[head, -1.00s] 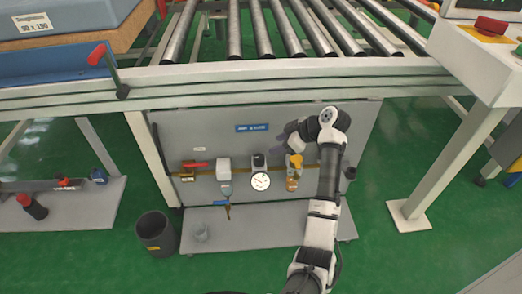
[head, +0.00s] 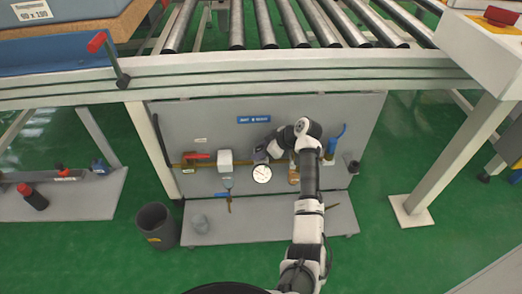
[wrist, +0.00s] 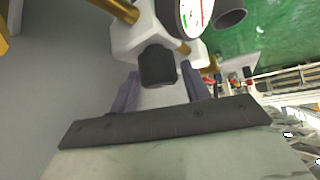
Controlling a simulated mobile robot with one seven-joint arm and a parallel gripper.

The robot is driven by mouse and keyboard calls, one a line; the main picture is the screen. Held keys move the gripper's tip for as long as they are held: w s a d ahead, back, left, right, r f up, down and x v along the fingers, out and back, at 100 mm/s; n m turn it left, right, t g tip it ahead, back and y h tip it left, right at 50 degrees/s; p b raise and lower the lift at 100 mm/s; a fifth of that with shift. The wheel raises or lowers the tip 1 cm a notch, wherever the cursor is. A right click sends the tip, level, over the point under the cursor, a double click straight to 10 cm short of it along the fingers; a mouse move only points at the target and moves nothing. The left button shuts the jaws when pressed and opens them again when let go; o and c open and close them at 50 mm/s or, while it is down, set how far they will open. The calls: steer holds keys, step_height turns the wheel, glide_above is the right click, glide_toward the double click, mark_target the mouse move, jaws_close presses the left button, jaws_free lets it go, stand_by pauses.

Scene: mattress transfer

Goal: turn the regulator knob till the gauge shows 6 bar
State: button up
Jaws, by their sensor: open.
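The regulator has a white body (wrist: 128,40) and a black knob (wrist: 157,66), seen in the wrist view. My gripper (wrist: 159,84) is open, with its two grey-purple fingers on either side of the knob's end. I cannot tell whether they touch it. The round white gauge (head: 262,174) is on the panel just below my gripper (head: 262,154) in the head view, where the gripper hides most of the knob. The gauge (wrist: 193,14) is cut off at the top of the wrist view. Its reading is too small or too cropped to tell.
The grey panel (head: 222,120) carries a brass pipe, a red-handled valve (head: 198,156) and a white unit (head: 225,157) left of the gauge. An amber-bowled fitting (head: 293,177) is close on the right. The roller conveyor frame (head: 200,78) overhangs the panel. A dark bin (head: 155,226) stands on the floor.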

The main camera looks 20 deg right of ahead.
steer(key=shift+w+a+f, duration=0.1)
steer(key=shift+w+f, duration=0.05)
steer(key=c, duration=0.7)
